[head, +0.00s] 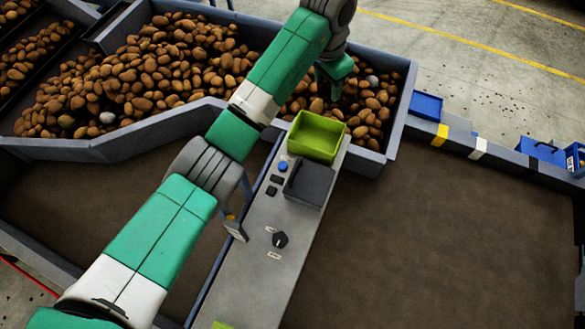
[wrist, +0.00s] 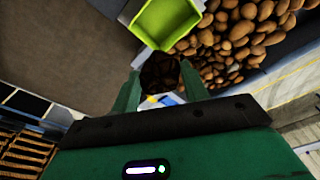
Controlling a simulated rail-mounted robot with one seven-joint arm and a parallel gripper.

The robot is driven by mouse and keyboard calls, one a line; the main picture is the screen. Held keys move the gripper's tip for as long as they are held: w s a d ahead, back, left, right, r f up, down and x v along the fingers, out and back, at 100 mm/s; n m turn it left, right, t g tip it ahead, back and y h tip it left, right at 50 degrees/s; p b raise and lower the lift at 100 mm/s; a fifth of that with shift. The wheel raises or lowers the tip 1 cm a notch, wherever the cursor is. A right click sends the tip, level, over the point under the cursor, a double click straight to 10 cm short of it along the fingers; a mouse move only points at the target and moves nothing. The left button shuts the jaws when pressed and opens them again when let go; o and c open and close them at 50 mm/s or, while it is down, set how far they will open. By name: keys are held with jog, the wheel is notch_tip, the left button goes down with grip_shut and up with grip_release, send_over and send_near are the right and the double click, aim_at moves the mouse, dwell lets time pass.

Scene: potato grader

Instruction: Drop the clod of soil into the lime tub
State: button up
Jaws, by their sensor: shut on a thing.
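The dark brown clod of soil (wrist: 160,72) is held between the two green fingers of my gripper (wrist: 160,88) in the wrist view. In the head view my gripper (head: 333,82) hangs over the potato bin, just behind the lime tub, and the clod cannot be made out there. The lime tub (head: 316,137) is a bright yellow-green open box standing on the grey console. It also shows in the wrist view (wrist: 165,22), ahead of the clod and apart from it. Its visible inside looks empty.
Many potatoes (head: 170,60) fill the grey-walled bin. A dark grey tub (head: 308,183) stands in front of the lime tub, beside a blue button (head: 283,166) and a black knob (head: 280,240). A blue tray (head: 426,106) sits right of the bin. The brown belt at right is bare.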

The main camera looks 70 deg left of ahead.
notch_tip(320, 180, down, 6)
jog(key=b, duration=0.6)
jog(key=o, duration=1.1)
jog(key=r, duration=0.5)
jog(key=s+r, duration=0.1)
jog(key=r, duration=0.1)
jog(key=shift+d+r, duration=0.2)
jog(key=shift+r, duration=0.2)
